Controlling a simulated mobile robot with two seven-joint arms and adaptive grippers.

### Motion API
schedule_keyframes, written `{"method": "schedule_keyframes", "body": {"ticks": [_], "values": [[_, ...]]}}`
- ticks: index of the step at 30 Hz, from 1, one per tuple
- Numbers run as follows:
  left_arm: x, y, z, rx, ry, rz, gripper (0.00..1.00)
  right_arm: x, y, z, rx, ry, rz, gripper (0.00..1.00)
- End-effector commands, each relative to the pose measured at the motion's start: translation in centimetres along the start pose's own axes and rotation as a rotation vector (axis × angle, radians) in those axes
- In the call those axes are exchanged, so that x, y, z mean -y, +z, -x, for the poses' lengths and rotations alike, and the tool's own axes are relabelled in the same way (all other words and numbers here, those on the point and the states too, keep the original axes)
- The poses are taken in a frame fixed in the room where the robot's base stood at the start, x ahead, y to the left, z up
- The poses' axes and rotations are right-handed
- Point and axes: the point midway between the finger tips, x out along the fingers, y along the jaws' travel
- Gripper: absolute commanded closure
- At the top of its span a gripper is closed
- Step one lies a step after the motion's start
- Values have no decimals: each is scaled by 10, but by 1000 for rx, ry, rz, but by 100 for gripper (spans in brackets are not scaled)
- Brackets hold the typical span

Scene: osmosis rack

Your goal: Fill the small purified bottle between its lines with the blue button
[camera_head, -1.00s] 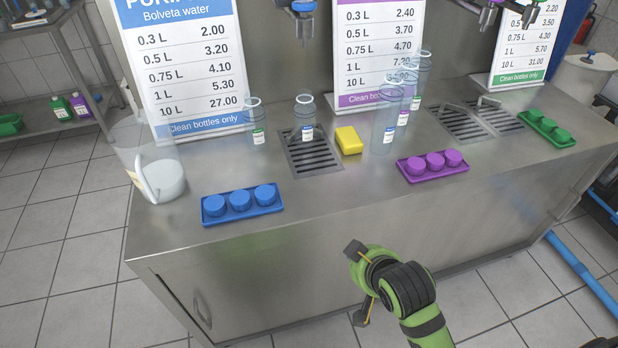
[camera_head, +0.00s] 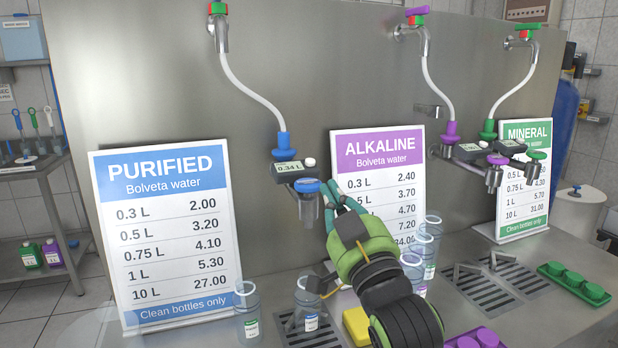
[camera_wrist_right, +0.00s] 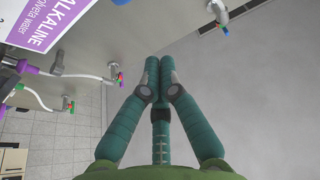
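The small clear bottle (camera_head: 309,306) with a blue label stands upright on the drain grate (camera_head: 290,337), below the purified tap (camera_head: 309,212). Its water level and lines are too small to tell. The blue button (camera_head: 307,185) sits on top of that tap, by a display (camera_head: 290,168) reading 0.34 L. My right gripper (camera_head: 338,203) is raised just right of the tap, apart from the button, fingers pointing up. In the right wrist view its fingertips (camera_wrist_right: 160,62) are together with nothing between them. My left gripper is out of view.
Another bottle (camera_head: 246,310) stands left of the grate. A yellow sponge (camera_head: 356,325) and several bottles (camera_head: 432,245) stand near my right arm. The purified sign (camera_head: 165,230) and alkaline sign (camera_head: 375,155) lean behind.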

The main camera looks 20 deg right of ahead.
Motion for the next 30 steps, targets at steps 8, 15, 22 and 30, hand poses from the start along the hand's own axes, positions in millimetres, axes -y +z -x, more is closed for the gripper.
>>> {"method": "schedule_keyframes", "body": {"ticks": [8,15,22,30], "values": [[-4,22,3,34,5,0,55,0,0,-4,3,0,0,100],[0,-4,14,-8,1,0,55,0,-2,-42,4,1,1,100],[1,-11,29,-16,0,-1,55,0,-2,-92,5,0,1,100],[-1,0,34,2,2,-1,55,0,31,-90,7,1,-1,100]]}}
